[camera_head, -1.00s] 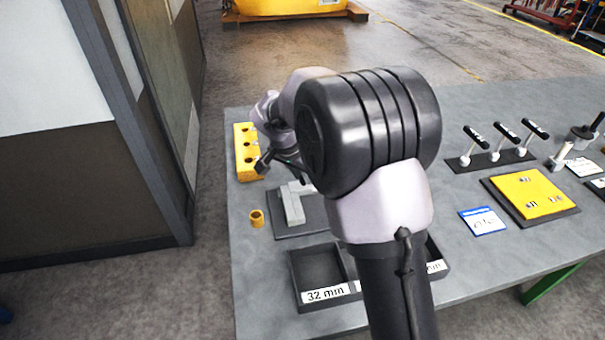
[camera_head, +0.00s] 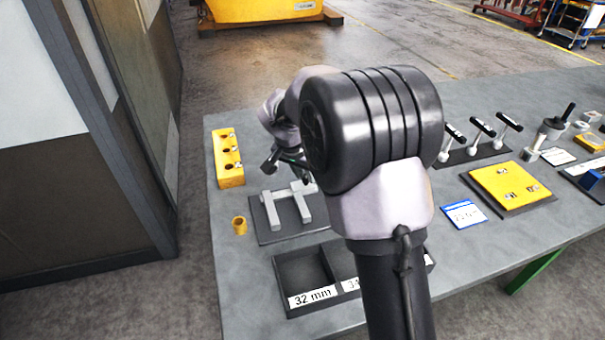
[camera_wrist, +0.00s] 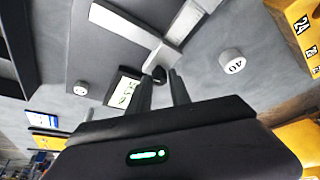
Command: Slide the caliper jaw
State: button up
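The caliper (camera_head: 287,206) is a light grey frame with two parallel arms. It lies on a dark base plate (camera_head: 262,231) near the bench's left end. In the wrist view the pale caliper (camera_wrist: 125,24) runs across the upper middle. My gripper (camera_wrist: 160,74) points at it, its two dark fingers apart with a gap between them. A small dark knob (camera_wrist: 158,73) shows at the fingertips; I cannot tell whether they touch it. In the head view my gripper (camera_head: 272,166) is just beyond the caliper, partly hidden by my arm.
A yellow block with holes (camera_head: 228,160) stands behind left, and a small yellow ring (camera_head: 239,225) lies left of the plate. A dark tray labelled 32 mm (camera_head: 305,270) is in front. A disc marked 40 (camera_wrist: 232,62) lies near the fingers. Levers (camera_head: 480,140) stand right.

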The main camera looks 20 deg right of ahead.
jog(key=shift+o, duration=1.1)
jog(key=p+v, duration=0.5)
jog(key=v, duration=1.2)
jog(key=shift+r+p, duration=0.2)
jog(key=shift+p, duration=0.2)
jog(key=s+a+n+t+y+b, duration=0.1)
jog(key=s+a+n+y, duration=0.1)
jog(key=s, duration=1.2)
jog(key=s+a+n+t+y, duration=0.1)
jog(key=s+a+n+y, duration=0.1)
jog(key=s, duration=1.2)
jog(key=shift+s+a+r+n+t+y+b, duration=0.3)
jog(key=shift+y+b, duration=0.1)
jog(key=shift+y, duration=0.2)
